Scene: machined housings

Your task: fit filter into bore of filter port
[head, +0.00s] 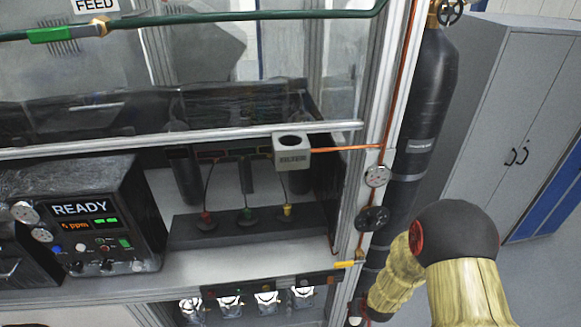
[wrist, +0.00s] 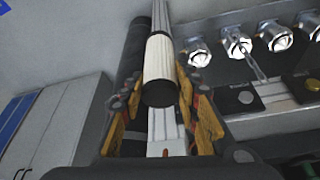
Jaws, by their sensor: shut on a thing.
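The filter (wrist: 160,62) is a cream, ribbed cylinder with a black end cap. In the wrist view it stands between the two yellow-padded fingers of my gripper (wrist: 161,88), which is shut on it. The cap end faces the wrist camera, and the far end is hard to make out. In the head view, a grey block with a round dark bore on top, which looks like the filter port (head: 292,157), sits at the right end of the cabinet front rail. The bore looks empty. My arm is at the lower right, well apart from the block; my gripper cannot be made out there.
An orange line (head: 345,149) runs from the block to the post. A READY control box (head: 85,220) is at left. Silver knobs (wrist: 236,40) show in the wrist view.

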